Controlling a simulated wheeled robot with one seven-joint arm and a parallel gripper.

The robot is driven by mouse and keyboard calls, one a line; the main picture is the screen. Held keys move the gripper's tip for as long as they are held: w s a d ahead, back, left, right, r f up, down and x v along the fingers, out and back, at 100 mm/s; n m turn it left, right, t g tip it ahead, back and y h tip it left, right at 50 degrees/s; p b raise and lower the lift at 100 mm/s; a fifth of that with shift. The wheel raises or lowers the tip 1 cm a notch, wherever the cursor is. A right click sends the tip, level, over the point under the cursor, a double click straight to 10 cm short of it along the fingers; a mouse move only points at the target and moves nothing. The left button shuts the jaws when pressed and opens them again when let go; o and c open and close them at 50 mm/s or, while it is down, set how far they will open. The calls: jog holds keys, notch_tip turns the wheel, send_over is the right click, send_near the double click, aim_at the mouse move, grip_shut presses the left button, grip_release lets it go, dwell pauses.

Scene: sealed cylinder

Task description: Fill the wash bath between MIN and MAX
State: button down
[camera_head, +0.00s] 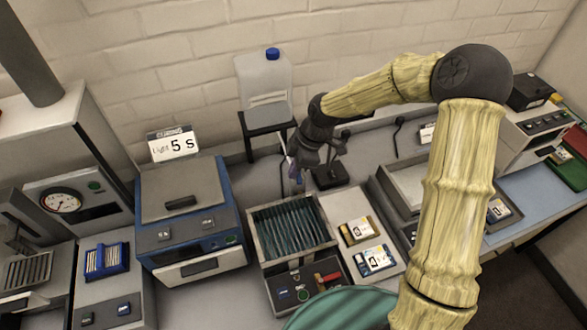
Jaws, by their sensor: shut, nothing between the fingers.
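A translucent jug (264,88) with a blue cap stands on a black stand (266,124) against the back wall. My gripper (296,174) is shut and empty, in front of and below the jug's right side. It hides part of what is behind it, and I cannot tell whether it touches anything. An open box with dark slanted ribs inside (290,232) is in front of my gripper; it may be the wash bath. No MIN or MAX marks can be read, and I cannot tell a liquid level.
A blue rack (105,260) is farther left.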

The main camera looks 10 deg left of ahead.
jog(key=shift+a, duration=0.1)
dwell(0.3)
notch_tip(320, 180, up, 9)
jog(key=b, duration=0.2)
jog(key=shift+a+r+b, duration=0.2)
jog(key=shift+a+b, duration=0.1)
jog(key=shift+b, duration=0.1)
dwell(0.3)
